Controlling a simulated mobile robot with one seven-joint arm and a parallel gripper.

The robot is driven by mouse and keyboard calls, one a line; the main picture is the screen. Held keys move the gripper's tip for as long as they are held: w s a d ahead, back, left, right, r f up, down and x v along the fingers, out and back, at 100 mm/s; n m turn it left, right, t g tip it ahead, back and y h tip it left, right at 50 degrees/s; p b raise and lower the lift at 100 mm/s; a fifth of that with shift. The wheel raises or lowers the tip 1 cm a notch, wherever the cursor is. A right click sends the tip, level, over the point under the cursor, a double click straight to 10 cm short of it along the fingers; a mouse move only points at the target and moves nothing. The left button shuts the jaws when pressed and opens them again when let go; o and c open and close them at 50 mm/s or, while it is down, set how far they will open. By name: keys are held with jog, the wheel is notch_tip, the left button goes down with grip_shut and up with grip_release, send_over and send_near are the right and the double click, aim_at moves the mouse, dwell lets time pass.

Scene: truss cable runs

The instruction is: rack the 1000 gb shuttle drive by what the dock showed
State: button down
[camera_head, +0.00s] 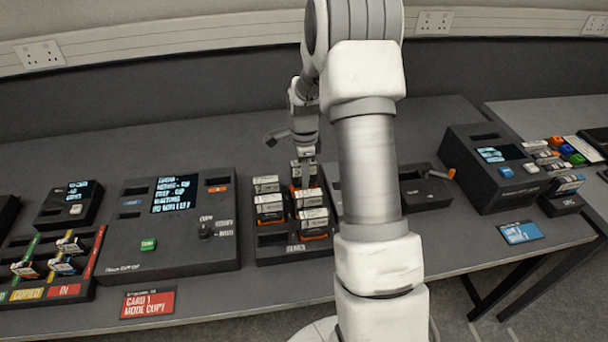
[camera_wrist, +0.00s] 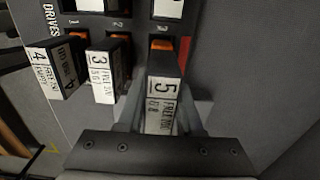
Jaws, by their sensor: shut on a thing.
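My gripper (camera_head: 304,176) is shut on a dark drive (camera_wrist: 163,92) at the far end of the drive rack (camera_head: 262,250). In the wrist view, my gripper's fingers (camera_wrist: 160,125) close on both sides of this drive. Its white label shows a 5 and small print that seems to begin "FREE"; its capacity is not clearly legible. The drive is at or just over a rack slot with orange beside it; I cannot tell if it is seated. In the wrist view, drives labelled 4 (camera_wrist: 64,66) and 3 (camera_wrist: 105,70) stand beside it in the rack.
A console with a lit text screen (camera_head: 175,193) stands left of the rack. A red card (camera_head: 148,303) reads "CARD 1 MODE COPY". A device with a small screen (camera_head: 500,154) stands at right, near a blue card (camera_head: 521,233). My arm hides the table's middle right.

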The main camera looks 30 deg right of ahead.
jog(key=shift+f+b, duration=1.55)
jog(key=shift+f, duration=0.5)
dwell(1.6)
jog(key=shift+c, duration=2.4)
grip_release()
jog(key=shift+o, duration=0.2)
jog(key=shift+o, duration=1.4)
jog(key=shift+r+p, duration=2.5)
jog(key=shift+r, duration=1.25)
